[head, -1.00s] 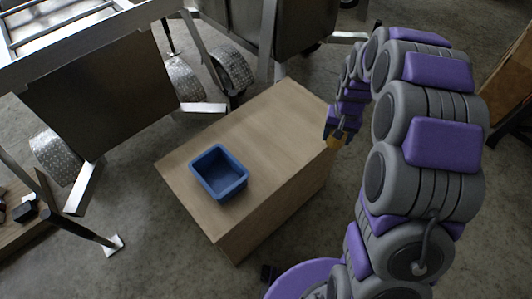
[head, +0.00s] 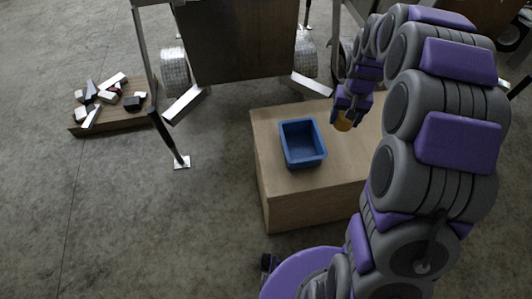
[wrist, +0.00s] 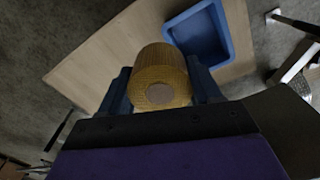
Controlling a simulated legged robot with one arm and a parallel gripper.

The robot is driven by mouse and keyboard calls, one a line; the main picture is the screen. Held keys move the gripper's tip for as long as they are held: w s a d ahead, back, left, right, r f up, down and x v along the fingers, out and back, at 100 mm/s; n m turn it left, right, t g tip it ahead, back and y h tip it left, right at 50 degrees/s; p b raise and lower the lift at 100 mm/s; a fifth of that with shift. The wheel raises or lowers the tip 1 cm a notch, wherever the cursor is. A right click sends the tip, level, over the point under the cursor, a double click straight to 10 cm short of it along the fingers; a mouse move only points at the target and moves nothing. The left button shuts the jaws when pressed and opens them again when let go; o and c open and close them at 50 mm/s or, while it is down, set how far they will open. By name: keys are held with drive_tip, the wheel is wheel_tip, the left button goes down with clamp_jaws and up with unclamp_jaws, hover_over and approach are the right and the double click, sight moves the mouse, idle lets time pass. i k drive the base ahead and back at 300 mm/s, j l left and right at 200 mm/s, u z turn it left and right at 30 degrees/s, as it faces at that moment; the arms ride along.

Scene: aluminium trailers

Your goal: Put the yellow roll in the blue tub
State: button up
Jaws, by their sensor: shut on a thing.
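The yellow roll (head: 343,121) is held in my gripper (head: 345,112), above the wooden box and to the right of the tub. In the wrist view the roll (wrist: 161,78) sits between the two fingers of my gripper (wrist: 160,92), its round end facing the camera. The blue tub (head: 303,144) stands upright on the left part of the box top, and its inside looks empty. In the wrist view the tub (wrist: 199,36) lies just beyond the roll, at the upper right, partly hidden by the roll and a finger.
The wooden box (head: 270,180) has clear top surface around the tub. A trailer (head: 240,45) with wheels and metal legs stands behind it. At the left, a low wooden board (head: 118,115) holds several small black, white and red things. Open concrete floor lies at the front left.

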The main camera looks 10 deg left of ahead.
sight(297, 143)
drive_tip(key=i+l+u, duration=0.15)
drive_tip(key=u, duration=0.2)
drive_tip(key=i+l+u, duration=0.15)
drive_tip(key=l+u, duration=0.55)
drive_tip(key=i+l, duration=0.15)
